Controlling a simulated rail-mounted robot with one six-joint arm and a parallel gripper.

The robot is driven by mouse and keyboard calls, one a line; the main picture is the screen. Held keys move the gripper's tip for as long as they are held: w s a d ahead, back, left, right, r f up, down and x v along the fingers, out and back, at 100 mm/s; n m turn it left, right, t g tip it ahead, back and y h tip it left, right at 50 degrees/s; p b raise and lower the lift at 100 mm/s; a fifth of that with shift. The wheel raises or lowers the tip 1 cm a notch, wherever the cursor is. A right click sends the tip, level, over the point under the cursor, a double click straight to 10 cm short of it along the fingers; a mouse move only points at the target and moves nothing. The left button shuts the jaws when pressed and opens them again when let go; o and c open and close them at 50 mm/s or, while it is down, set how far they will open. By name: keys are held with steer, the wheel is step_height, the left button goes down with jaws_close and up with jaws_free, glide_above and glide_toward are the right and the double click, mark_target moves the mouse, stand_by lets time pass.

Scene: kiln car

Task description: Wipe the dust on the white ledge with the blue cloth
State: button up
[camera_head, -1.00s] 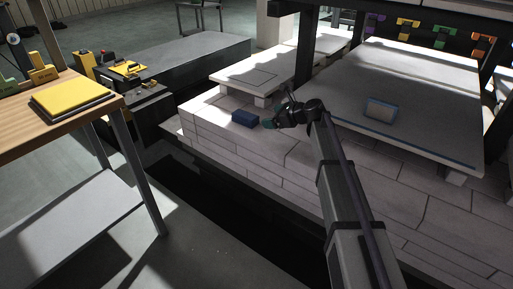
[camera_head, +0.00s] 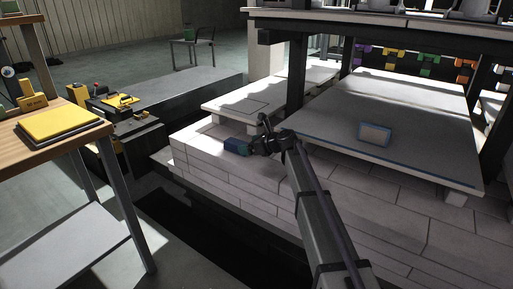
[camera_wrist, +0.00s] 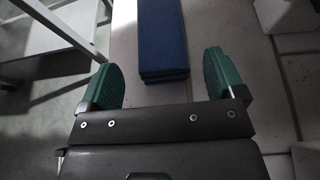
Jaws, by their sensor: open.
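The blue cloth (camera_head: 238,145) is a folded, block-like pad lying on the pale brick surface near its left end. It also shows in the wrist view (camera_wrist: 162,38), at top centre. My gripper (camera_wrist: 160,74) is open, with green finger pads. In the head view my gripper (camera_head: 252,149) is at the cloth's right side. The white ledge (camera_head: 226,107), a pale slab with a thin dark outlined patch, lies just behind the cloth. I cannot make out dust clearly.
A dark post (camera_head: 297,78) stands right of the slab. A wooden bench (camera_head: 30,150) with a yellow pad (camera_head: 60,123) stands at left, across a dark gap.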

steer(key=shift+b+x, duration=0.75)
steer(key=shift+x, duration=1.5)
steer(key=shift+c, duration=0.2)
steer(key=c, duration=1.1)
steer(key=shift+r+p, duration=2.5)
steer(key=shift+p, duration=0.05)
steer(key=shift+c, duration=0.2)
